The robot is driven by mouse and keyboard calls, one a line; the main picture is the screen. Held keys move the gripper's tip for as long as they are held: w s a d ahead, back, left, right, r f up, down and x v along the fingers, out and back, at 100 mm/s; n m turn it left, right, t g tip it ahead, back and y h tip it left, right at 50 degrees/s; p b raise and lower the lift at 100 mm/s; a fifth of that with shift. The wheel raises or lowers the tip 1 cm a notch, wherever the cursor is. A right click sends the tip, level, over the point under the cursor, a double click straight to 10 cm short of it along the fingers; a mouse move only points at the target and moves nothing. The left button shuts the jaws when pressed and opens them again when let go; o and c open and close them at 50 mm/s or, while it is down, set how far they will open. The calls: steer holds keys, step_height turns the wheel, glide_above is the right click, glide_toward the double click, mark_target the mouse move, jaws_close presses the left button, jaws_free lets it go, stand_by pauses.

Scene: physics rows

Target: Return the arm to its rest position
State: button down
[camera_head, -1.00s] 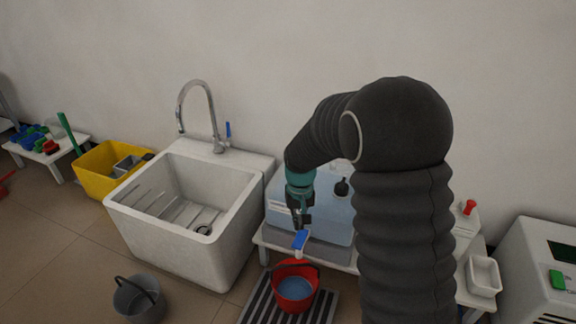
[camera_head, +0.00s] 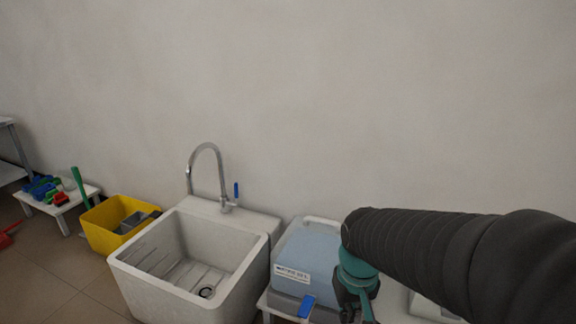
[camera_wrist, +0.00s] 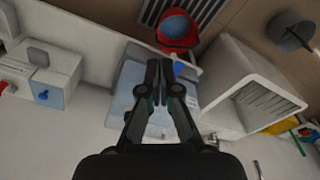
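My gripper (camera_head: 357,306) is at the lower right of the head view, just right of the pale blue tank (camera_head: 308,252), at the end of my dark sleeved arm. In the wrist view my gripper (camera_wrist: 160,66) has its two fingers drawn together at the tips, with nothing visible between them. The tank (camera_wrist: 131,78) lies behind the fingers there. The tank's blue tap lever (camera_head: 306,306) shows at its front, apart from my gripper.
A white sink (camera_head: 262,262) with a tall faucet (camera_head: 207,150) stands left of the tank. A yellow bin (camera_head: 98,235) is farther left. The wrist view shows a red bucket (camera_wrist: 160,36) with blue contents and a grey bucket (camera_wrist: 287,36). The wall above is clear.

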steer(key=s+d+r+m+t+p, duration=0.1)
steer(key=s+d+r+t, duration=0.3)
steer(key=s+r, duration=0.5)
step_height(320, 180, up, 2)
steer(key=shift+r+p, duration=0.15)
steer(key=shift+p, duration=0.6)
steer(key=shift+s, duration=0.1)
